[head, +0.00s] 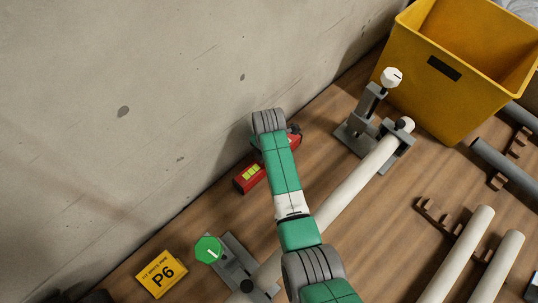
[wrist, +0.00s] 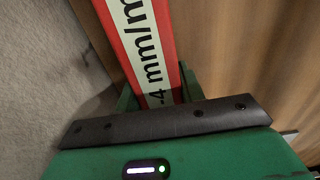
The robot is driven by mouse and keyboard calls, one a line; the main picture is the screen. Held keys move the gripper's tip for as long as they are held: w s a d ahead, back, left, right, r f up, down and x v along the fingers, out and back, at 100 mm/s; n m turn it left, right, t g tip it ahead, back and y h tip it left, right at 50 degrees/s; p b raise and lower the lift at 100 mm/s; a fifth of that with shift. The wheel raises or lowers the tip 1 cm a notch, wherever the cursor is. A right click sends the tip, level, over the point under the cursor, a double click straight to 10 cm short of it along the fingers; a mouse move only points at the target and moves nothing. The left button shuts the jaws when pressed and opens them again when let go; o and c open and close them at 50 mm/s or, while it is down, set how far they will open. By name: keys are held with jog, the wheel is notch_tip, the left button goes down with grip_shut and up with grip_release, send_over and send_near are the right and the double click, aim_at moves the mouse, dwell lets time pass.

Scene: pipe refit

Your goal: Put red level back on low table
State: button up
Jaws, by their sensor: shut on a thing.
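The red level (head: 243,184) shows in the head view near the concrete wall, with a yellow-green vial window at its lower left end. My arm covers its middle. In the wrist view the red level (wrist: 135,20) has a white face with black print reading "4 mm/m" in part. My gripper (wrist: 158,98) is shut on the level, with a green finger on each side of it. In the head view the fingers are hidden behind my arm. I cannot tell whether the level touches the wooden surface (head: 130,258) below. No separate low table can be made out.
A white pipe (head: 345,190) runs between a clamp with a white knob (head: 391,77) and one with a green knob (head: 208,249). A yellow P6 sign (head: 161,274) lies at lower left. A yellow bin (head: 420,85) stands at upper right. Loose pipes (head: 460,255) lie at right.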

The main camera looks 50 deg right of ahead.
jog(key=shift+w, duration=0.1)
jog(key=o, duration=1.3)
jog(key=shift+c, duration=0.2)
notch_tip(320, 180, up, 12)
jog(key=p, duration=0.6)
jog(key=shift+r, duration=0.15)
